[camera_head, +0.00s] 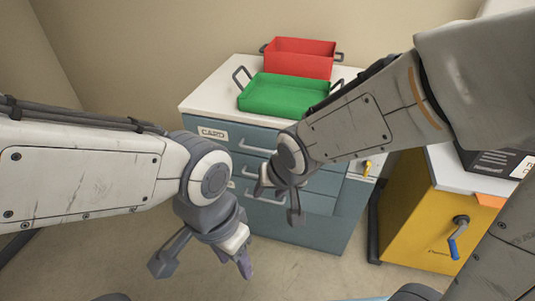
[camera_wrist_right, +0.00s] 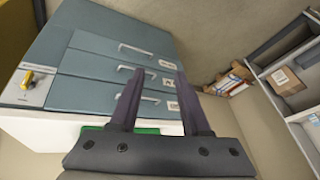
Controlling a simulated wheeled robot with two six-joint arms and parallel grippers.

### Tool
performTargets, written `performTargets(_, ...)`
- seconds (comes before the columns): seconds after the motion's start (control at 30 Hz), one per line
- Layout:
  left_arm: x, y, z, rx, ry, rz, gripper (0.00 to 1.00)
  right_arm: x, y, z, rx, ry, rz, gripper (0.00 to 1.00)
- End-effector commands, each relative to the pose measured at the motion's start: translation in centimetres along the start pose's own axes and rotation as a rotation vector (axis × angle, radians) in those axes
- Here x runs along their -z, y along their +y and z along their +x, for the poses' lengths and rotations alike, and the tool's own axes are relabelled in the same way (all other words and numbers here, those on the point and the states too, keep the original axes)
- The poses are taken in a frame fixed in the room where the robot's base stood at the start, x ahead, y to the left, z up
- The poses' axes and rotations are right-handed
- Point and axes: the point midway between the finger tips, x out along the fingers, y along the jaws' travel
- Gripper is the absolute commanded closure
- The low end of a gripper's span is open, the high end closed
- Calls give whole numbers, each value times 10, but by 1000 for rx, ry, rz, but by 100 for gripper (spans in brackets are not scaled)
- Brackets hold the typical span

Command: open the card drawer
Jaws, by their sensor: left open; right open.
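The blue-grey drawer cabinet (camera_head: 300,232) has a white top and several drawers with pale bar handles. The card drawer (camera_head: 222,141), labelled CARD, is the top one and looks shut. Its handle (camera_head: 256,147) shows to the left of my right arm, which covers part of the cabinet front. My right gripper (camera_head: 278,203) is open and empty in front of the drawers. In the right wrist view the cabinet appears inverted, with my open fingers (camera_wrist_right: 160,80) over the drawer fronts; contact cannot be told. My left gripper (camera_head: 203,263) is open and empty, lower left of the cabinet.
A green tray (camera_head: 285,95) and a red tray (camera_head: 302,58) stand on the cabinet top. A yellow cabinet with a blue-handled crank (camera_head: 456,240) is at right. A yellow knob (camera_head: 367,167) sits beside the drawers. Shelving with boxes (camera_wrist_right: 285,80) shows in the wrist view.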

Motion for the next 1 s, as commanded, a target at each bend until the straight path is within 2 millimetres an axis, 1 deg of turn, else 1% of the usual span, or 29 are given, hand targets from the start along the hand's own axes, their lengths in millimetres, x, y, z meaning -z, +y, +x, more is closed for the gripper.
performTargets(0.03,-2,-3,37,0,-1,0,50,16,13,52,16,78,127,53)
performTargets(0.07,-3,-3,47,0,-1,0,50,30,17,69,39,132,204,53)
performTargets(0.1,-3,-4,60,0,-1,0,50,49,23,91,76,200,303,53)
performTargets(0.17,-4,-6,79,0,-1,0,50,74,30,123,155,288,443,53)
performTargets(0.2,-5,-7,92,0,0,0,50,90,37,143,214,342,535,53)
performTargets(0.3,-6,-9,121,0,0,0,50,120,53,185,387,444,750,53)
performTargets(0.4,-8,-10,144,0,0,0,50,140,68,214,568,498,925,53)
performTargets(0.5,-8,-12,160,0,0,0,50,150,80,232,726,515,1053,53)
performTargets(0.6,-9,-12,169,0,0,0,50,154,88,239,838,514,1133,53)
performTargets(0.67,-9,-12,171,0,0,0,50,157,90,240,882,512,1161,53)
performTargets(0.77,-9,-12,172,0,0,0,50,161,89,242,917,507,1180,53)
performTargets(0.87,-9,-12,173,0,0,0,50,170,85,248,921,506,1181,53)
performTargets(1.0,-9,-13,176,0,0,0,50,189,75,263,921,505,1180,53)
